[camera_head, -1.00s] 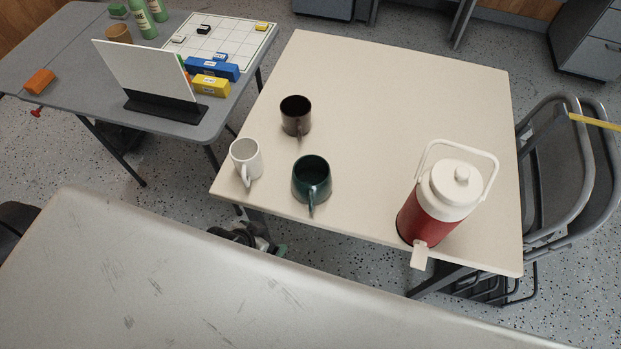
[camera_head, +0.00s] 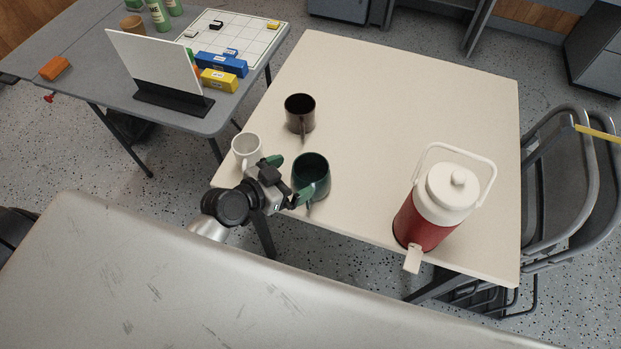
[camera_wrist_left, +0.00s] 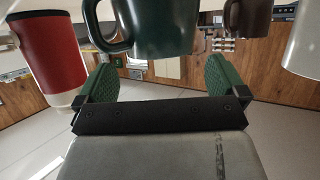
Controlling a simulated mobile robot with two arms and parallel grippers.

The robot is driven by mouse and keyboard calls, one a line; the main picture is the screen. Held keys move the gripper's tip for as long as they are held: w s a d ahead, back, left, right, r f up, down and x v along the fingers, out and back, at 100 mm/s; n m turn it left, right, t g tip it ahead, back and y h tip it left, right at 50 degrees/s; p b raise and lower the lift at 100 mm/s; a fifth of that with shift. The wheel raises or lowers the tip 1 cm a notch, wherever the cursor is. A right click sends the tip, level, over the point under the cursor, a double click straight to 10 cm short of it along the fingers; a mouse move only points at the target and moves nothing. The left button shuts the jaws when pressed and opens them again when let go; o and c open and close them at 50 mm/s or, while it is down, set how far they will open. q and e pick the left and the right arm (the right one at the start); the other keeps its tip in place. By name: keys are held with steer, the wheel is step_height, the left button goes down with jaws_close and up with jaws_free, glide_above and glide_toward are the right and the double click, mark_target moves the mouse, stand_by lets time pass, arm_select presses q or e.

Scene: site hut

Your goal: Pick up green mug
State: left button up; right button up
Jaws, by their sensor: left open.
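The dark green mug (camera_head: 313,172) stands upright on the cream table (camera_head: 420,100), near its front left edge, with its handle facing the front. My left gripper (camera_head: 290,178) is open, just to the left of and in front of the green mug. In the left wrist view the green mug (camera_wrist_left: 166,28) fills the top middle, ahead of my left gripper's green finger pads (camera_wrist_left: 160,78). Its handle (camera_wrist_left: 103,28) lies near the left pad. I cannot tell whether a finger touches the mug. My right gripper is not in view.
A white mug (camera_head: 245,147) stands close to the left of my gripper. A dark brown mug (camera_head: 300,113) is behind the green mug. A red and white jug (camera_head: 432,213) stands at the right. A long grey surface (camera_head: 180,290) lies in front. The table's back is clear.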

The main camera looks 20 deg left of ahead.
arm_select(q)
steer(key=x, duration=0.4)
steer(key=shift+w+d, duration=0.2)
steer(key=shift+w, duration=0.05)
steer(key=shift+s, duration=0.1)
steer(key=shift+c, duration=0.3)
steer(key=c, duration=1)
